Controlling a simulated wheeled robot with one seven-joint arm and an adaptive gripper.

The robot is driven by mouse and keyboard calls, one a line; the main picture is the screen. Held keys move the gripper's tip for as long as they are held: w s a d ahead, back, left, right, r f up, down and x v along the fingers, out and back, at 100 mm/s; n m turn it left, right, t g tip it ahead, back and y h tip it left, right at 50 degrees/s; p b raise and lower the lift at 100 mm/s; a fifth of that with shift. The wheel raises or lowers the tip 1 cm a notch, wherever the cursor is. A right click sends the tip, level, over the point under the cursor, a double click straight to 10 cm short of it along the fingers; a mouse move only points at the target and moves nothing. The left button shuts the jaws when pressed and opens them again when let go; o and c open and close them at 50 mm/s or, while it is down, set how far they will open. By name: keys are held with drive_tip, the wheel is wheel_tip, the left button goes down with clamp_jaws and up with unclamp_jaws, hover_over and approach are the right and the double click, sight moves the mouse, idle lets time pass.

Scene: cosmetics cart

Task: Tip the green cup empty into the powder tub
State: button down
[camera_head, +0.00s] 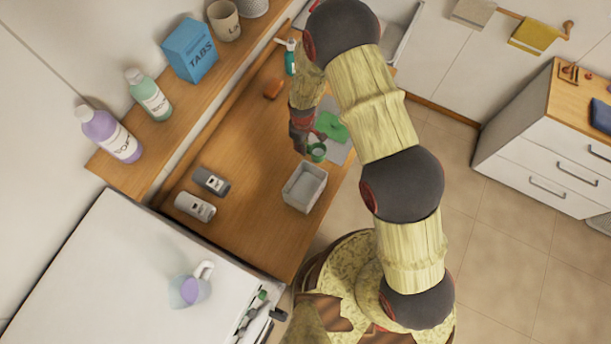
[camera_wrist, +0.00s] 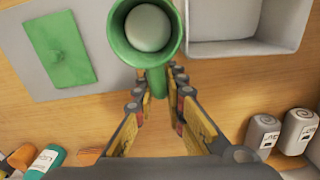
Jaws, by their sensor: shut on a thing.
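The green cup (camera_head: 318,153) is held at the end of my arm, just behind the powder tub in the head view. In the wrist view the green cup (camera_wrist: 128,48) shows its round opening and pale contents inside. My gripper (camera_wrist: 160,88) is shut on the cup's green handle; it also shows in the head view (camera_head: 309,140). The powder tub (camera_head: 304,186) is a light grey open box on the wooden counter. In the wrist view the tub (camera_wrist: 250,48) lies right of the cup, apart from it. The cup looks roughly upright.
A grey board (camera_wrist: 25,65) with a flat green piece (camera_wrist: 60,48) lies left of the cup in the wrist view. Two small canisters (camera_head: 211,181) stand on the counter (camera_head: 245,215). Bottles (camera_head: 112,135) and a blue box (camera_head: 190,50) stand on the shelf.

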drive_tip(key=shift+w+f, duration=0.25)
drive_tip(key=shift+f, duration=0.75)
